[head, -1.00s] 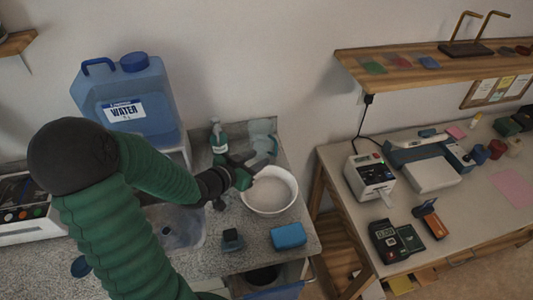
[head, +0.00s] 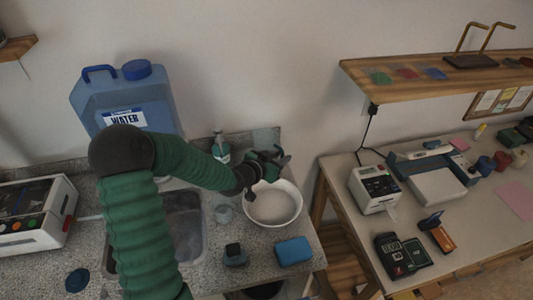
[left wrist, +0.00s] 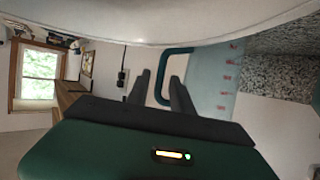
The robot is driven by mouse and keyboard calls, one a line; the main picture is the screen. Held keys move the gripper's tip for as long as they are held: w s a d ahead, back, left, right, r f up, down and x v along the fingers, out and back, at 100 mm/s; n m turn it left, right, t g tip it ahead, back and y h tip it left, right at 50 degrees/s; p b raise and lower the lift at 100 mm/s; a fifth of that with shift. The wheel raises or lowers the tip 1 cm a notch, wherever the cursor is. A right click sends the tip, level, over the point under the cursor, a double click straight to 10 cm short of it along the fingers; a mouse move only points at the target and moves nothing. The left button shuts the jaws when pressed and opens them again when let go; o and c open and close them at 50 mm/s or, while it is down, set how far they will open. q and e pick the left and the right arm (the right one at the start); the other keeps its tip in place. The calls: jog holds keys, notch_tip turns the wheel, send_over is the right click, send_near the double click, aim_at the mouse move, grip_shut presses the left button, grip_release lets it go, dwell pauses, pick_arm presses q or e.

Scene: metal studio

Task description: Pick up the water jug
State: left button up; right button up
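A large blue water container (head: 165,110) with a "WATER" label, blue cap and handle stands at the back left of the counter. My left gripper (head: 278,160) is well to its right, above the far side of a white bowl (head: 273,215). In the left wrist view the gripper's two dark fingers (left wrist: 160,92) are apart and hold nothing. A clear jug (left wrist: 212,82) with red marks shows past them, and its teal handle (left wrist: 163,75) appears between the fingertips. I cannot tell how far off it is. In the head view my gripper hides most of that spot. My right gripper is not in view.
A green bottle (head: 221,150) stands behind my forearm. A small glass (head: 224,213), a dark block (head: 235,255) and a blue sponge (head: 293,251) lie near the bowl. A sink (head: 183,220) is at left. A table with instruments (head: 375,188) is at right.

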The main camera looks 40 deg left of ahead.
pick_arm(q)
jog(key=shift+a+f, duration=0.1)
jog(key=shift+a, duration=0.25)
jog(key=c, duration=0.4)
jog(key=shift+d, duration=0.55)
grip_shut()
jog(key=shift+a, duration=0.35)
jog(key=shift+d, duration=0.1)
